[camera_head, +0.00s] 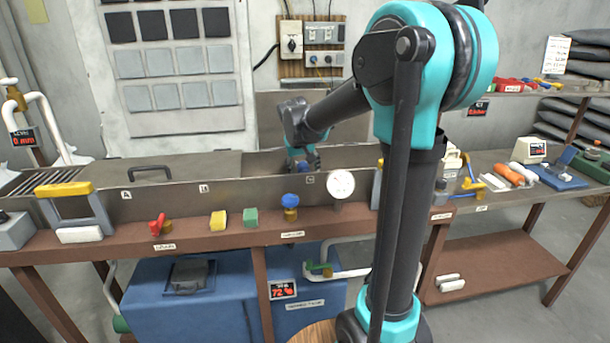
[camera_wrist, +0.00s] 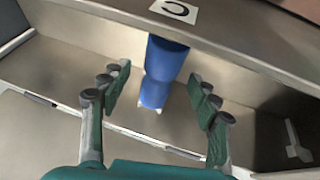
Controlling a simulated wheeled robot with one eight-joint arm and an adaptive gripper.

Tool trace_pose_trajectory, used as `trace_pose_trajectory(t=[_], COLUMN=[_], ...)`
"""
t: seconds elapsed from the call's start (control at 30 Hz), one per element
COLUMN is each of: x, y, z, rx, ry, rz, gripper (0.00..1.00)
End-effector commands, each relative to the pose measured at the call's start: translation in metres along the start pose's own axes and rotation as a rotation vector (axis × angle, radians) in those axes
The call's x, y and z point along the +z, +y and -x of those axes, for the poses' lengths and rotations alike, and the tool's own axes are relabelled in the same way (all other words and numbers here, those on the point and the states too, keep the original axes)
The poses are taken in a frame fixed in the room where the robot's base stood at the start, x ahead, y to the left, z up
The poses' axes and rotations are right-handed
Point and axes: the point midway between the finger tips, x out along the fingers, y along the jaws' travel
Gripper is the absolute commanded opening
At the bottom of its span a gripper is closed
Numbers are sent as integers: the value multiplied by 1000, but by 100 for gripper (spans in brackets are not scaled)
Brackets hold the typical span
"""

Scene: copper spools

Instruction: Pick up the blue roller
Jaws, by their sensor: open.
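The blue roller (camera_wrist: 166,60) stands or leans between the fingers of my gripper (camera_wrist: 160,85) in the wrist view, inside a grey metal trough (camera_wrist: 70,60). It has a narrower waist in the middle. The green finger pads are spread wide, one on each side of it, with visible gaps, so I see no contact. In the head view my gripper (camera_head: 304,163) is down in the trough behind its front wall, small and partly hidden. The roller cannot be clearly told apart there.
The trough front wall (camera_head: 150,203) bears letter labels, and another label (camera_wrist: 174,10) shows by the roller. A blue knob (camera_head: 290,198) and a white dial (camera_head: 340,184) stand along the front. An orange roller (camera_head: 508,173) lies on the right bench.

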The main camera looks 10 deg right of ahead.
Motion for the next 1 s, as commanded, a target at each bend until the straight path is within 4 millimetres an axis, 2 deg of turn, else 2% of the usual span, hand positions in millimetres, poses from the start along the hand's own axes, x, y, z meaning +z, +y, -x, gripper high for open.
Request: trace_pose_trajectory(t=[0.13, 0.4, 0.87, 0.9, 1.0], x=[0, 1, 0, 0, 0], y=[-1, -1, -1, -1, -1], z=[-14, -16, -15, -15, -15], rx=[0, 0, 0, 0, 0], ry=[0, 0, 0, 0, 0], rz=[1, 2, 1, 1, 2], gripper=[61, 60, 3, 0, 0])
